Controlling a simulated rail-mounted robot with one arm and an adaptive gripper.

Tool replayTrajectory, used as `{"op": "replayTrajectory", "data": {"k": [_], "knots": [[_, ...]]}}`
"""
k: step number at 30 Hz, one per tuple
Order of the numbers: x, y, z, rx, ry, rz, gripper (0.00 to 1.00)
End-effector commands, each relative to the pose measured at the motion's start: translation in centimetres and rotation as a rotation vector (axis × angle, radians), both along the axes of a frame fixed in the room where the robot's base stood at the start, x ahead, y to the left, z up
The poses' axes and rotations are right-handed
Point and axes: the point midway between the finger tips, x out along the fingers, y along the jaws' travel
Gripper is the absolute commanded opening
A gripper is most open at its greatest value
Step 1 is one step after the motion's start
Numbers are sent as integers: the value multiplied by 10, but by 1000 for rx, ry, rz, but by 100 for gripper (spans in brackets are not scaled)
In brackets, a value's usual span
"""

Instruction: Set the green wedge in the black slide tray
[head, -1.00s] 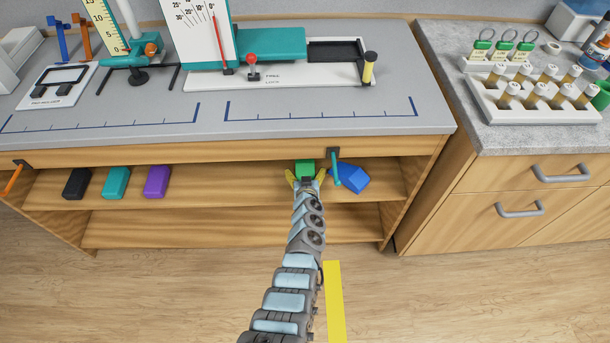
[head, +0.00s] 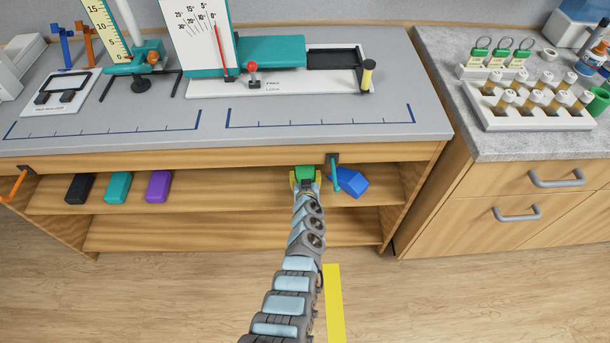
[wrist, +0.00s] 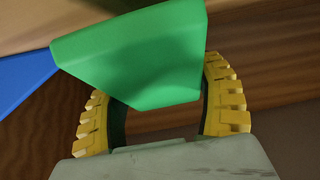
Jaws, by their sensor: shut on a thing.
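The green wedge (head: 306,173) is at the upper shelf under the bench. My gripper (head: 305,181) is shut on it, with a yellow finger on either side. In the wrist view the green wedge (wrist: 140,58) fills the space between and beyond the yellow fingers (wrist: 160,105). I cannot tell whether it still touches the shelf. The black slide tray (head: 345,58) is on the bench top, at the right end of the white-based apparatus, and looks empty.
A blue block (head: 350,182) lies just right of the gripper, behind a hanging teal handle (head: 335,172). Black (head: 79,188), teal (head: 118,186) and purple (head: 158,186) blocks sit on the shelf at left. The bench top (head: 330,140) overhangs the shelf. A yellow-topped post (head: 367,75) stands beside the tray.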

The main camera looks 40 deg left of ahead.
Motion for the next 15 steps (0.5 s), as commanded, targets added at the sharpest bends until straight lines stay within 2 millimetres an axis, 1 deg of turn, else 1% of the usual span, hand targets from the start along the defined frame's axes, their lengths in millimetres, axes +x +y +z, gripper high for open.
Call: {"op": "replayTrajectory", "data": {"k": [1,3,15], "knots": [[0,0,14,0,0,0,34],[0,0,24,0,0,1,34],[-31,-19,64,-1,0,1,33]]}}
